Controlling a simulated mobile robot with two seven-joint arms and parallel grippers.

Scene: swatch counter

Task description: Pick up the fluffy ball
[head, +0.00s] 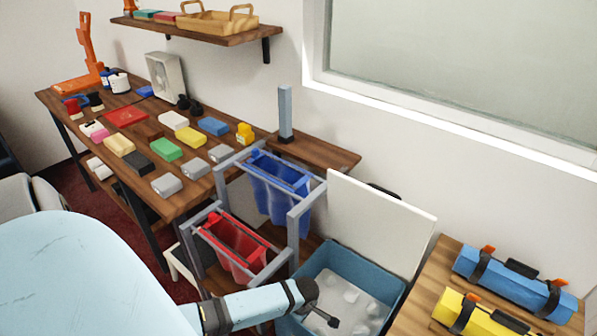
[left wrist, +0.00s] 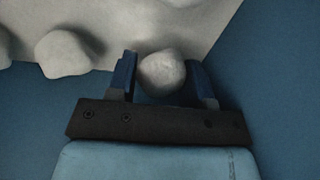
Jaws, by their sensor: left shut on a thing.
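A round, whitish-grey fluffy ball (left wrist: 163,73) sits between the two dark blue fingers of my left gripper (left wrist: 162,84) in the left wrist view. The fingers are shut on it, one at each side. In the head view my left gripper (head: 322,314) reaches into the open blue bin (head: 386,297) at the bottom centre, and the ball cannot be made out there. Pale lumps (left wrist: 68,53) lie on a light surface near the held ball. My right gripper is not in view.
The bin's white lid (head: 376,222) stands raised behind it. A grey frame with hanging blue (head: 277,188) and red (head: 237,243) bags stands close to its left. Yellow (head: 476,314) and blue (head: 514,286) cases lie on a wooden surface to its right. A long table holds several coloured blocks.

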